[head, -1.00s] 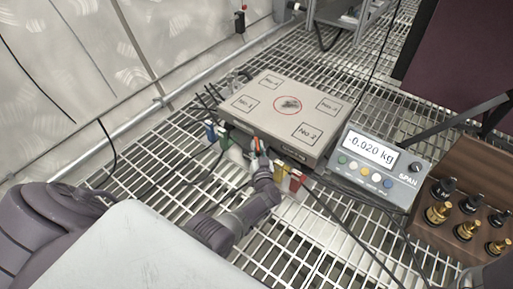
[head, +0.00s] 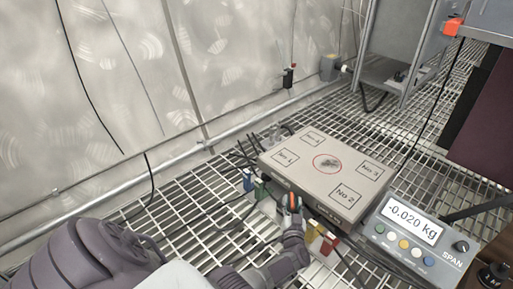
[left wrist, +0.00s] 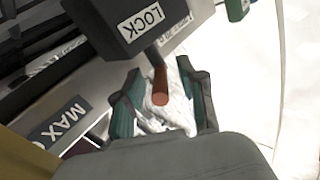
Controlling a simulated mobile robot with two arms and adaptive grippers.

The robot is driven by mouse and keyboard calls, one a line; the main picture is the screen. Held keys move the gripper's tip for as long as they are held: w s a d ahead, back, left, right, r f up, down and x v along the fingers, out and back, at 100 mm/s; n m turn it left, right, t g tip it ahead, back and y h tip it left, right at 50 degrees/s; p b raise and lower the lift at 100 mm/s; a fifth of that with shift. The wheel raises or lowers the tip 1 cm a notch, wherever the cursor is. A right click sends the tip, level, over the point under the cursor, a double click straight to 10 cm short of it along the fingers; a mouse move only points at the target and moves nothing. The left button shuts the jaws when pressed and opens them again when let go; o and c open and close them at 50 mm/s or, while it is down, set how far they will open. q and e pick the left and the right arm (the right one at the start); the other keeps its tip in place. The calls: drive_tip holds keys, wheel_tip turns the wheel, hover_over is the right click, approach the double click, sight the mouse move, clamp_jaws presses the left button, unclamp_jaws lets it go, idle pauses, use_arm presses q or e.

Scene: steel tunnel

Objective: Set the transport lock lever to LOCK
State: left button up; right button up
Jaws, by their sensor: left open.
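The transport lock lever is a short orange-brown rod (left wrist: 160,82) coming out of a dark block (left wrist: 125,22) with a LOCK label (left wrist: 140,22) in the left wrist view. A second label beside it is partly hidden and unreadable. My left gripper (left wrist: 162,100) is open, its two green-dark fingers on either side of the lever; I cannot tell whether they touch it. In the head view, my left gripper (head: 291,208) is at the front edge of the scale platform (head: 325,172), with a bit of orange between its fingers.
The scale display (head: 413,222) reads -0.020 kg, to the right of the platform. Blue, green, red and yellow tags (head: 322,240) hang along the platform's front, with cables around. Steel grating lies below; a metal stand (head: 395,50) is at the back.

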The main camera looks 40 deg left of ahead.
use_arm(q)
drive_tip(key=shift+s+a+m+t+h, duration=0.25)
drive_tip(key=shift+m+t+h, duration=0.25)
drive_tip(key=shift+m+h, duration=0.25)
drive_tip(key=shift+a+m+t+h, duration=0.35)
drive_tip(key=shift+m+t+h, duration=0.45)
drive_tip(key=shift+h, duration=0.45)
drive_tip(key=m+h+b, duration=0.1)
drive_tip(key=h, duration=0.1)
drive_tip(key=m+t+h+b, duration=0.1)
drive_tip(key=h+b, duration=0.1)
drive_tip(key=shift+s+a+f+m, duration=0.15)
drive_tip(key=shift+a+f+m, duration=0.05)
drive_tip(key=shift+a+m, duration=0.15)
drive_tip(key=s+d+r+m+g+h+p, duration=0.1)
drive_tip(key=s+r+g+p, duration=0.1)
drive_tip(key=s+p, duration=0.7)
drive_tip(key=s+d+r+m+g+h+p, duration=0.1)
drive_tip(key=s+r+m+g+p, duration=0.1)
drive_tip(key=s+p, duration=0.7)
drive_tip(key=s+d+r+m+g+h+p, duration=0.1)
drive_tip(key=s+r+g+p, duration=0.3)
drive_tip(key=s+p, duration=0.5)
drive_tip(key=d+r+h+p, duration=0.1)
drive_tip(key=p, duration=0.6)
drive_tip(key=shift+s+r+m, duration=0.3)
drive_tip(key=shift+s+m, duration=0.05)
drive_tip(key=shift+m, duration=0.05)
drive_tip(key=shift+c, duration=0.2)
